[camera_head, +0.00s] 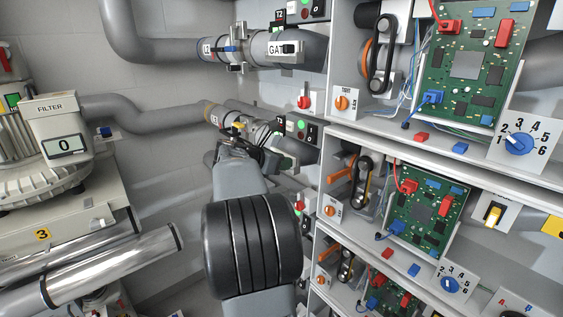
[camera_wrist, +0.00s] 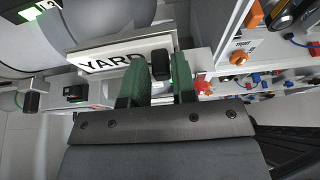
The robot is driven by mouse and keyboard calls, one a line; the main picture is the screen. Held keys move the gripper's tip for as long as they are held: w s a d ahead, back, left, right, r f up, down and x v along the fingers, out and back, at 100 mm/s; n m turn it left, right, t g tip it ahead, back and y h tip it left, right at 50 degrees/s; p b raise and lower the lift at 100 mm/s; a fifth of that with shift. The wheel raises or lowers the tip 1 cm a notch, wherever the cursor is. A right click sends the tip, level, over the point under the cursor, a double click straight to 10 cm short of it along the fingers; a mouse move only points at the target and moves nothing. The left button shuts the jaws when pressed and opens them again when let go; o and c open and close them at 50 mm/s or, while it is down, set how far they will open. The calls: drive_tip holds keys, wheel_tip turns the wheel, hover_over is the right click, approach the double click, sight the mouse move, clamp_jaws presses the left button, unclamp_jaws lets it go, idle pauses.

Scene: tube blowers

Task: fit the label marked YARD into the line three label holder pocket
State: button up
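The white YARD label (camera_wrist: 108,60) shows in the wrist view in front of a grey pipe, its black knob (camera_wrist: 160,64) at its right end. My gripper (camera_wrist: 163,68) has its green fingers closely on both sides of this knob and looks shut on it. A pale frame or plate shows around the label; I cannot tell whether the label is seated in the line three pocket. In the head view my gripper (camera_head: 254,148) is at the middle pipe, and the arm and gripper hide most of the label and pocket.
The upper pipe (camera_head: 215,48) carries a GATE label (camera_head: 280,48). Shelves with circuit boards (camera_head: 470,60) and switches stand close on the right. A filter unit (camera_head: 58,125) and shiny tubes (camera_head: 110,268) are on the left.

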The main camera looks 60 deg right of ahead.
drive_tip(key=o, duration=0.4)
drive_tip(key=shift+a, duration=0.1)
drive_tip(key=b+v, duration=0.2)
drive_tip(key=v, duration=1.1)
drive_tip(key=shift+a+r, duration=0.2)
drive_tip(key=shift+a, duration=0.05)
drive_tip(key=shift+w, duration=0.2)
